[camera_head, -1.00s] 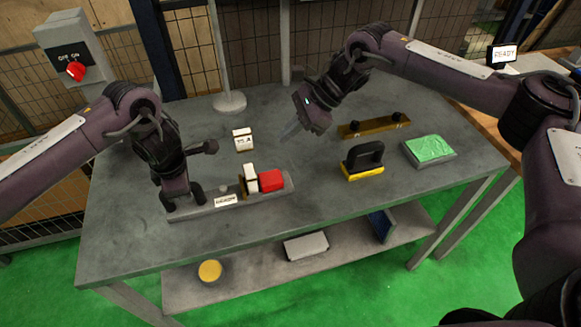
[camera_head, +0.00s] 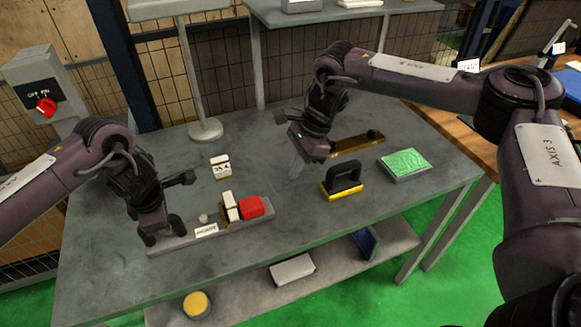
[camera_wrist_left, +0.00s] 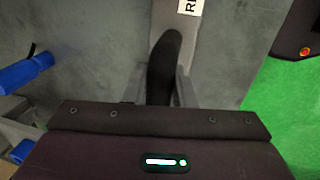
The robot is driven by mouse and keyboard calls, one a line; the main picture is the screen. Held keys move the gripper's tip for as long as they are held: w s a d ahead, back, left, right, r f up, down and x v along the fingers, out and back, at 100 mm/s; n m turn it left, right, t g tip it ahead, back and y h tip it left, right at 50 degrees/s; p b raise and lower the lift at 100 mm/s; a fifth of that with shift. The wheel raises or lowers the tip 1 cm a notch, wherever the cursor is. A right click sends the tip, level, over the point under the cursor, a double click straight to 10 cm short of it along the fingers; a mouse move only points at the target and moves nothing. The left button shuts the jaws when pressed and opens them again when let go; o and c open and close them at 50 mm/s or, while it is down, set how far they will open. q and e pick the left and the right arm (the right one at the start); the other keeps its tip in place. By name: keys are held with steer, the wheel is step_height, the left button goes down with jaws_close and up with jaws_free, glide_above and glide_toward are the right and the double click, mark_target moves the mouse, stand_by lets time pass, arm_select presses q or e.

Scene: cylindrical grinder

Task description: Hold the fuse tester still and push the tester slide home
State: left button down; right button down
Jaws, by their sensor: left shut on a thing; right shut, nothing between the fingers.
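The fuse tester (camera_head: 180,239) is a long grey base on the table with a label, a small knob, an upright white fuse block (camera_head: 231,206) and a red slide block (camera_head: 251,207) at its right end. A brass-coloured plate stands beside the white block. My left gripper (camera_head: 156,236) is shut on the dark handle at the tester's left end; the handle (camera_wrist_left: 165,62) shows between the fingers in the left wrist view. My right gripper (camera_head: 322,156) is shut and empty, above the table to the right of the tester and apart from it. Its fingertips are hard to make out.
A loose white fuse block (camera_head: 220,167) stands behind the tester. A black-handled yellow block (camera_head: 342,178), a brass bar (camera_head: 360,144) and a green-topped pad (camera_head: 404,163) lie to the right. A lamp-like post base (camera_head: 206,130) stands at the back. The table between tester and yellow block is clear.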

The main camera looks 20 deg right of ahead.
mark_target(251, 207)
steer(key=x, duration=0.7)
steer(key=shift+a+f, duration=0.15)
steer(key=shift+f, duration=0.1)
steer(key=a, duration=0.2)
steer(key=shift+a+r, duration=0.2)
steer(key=shift+a, duration=0.7)
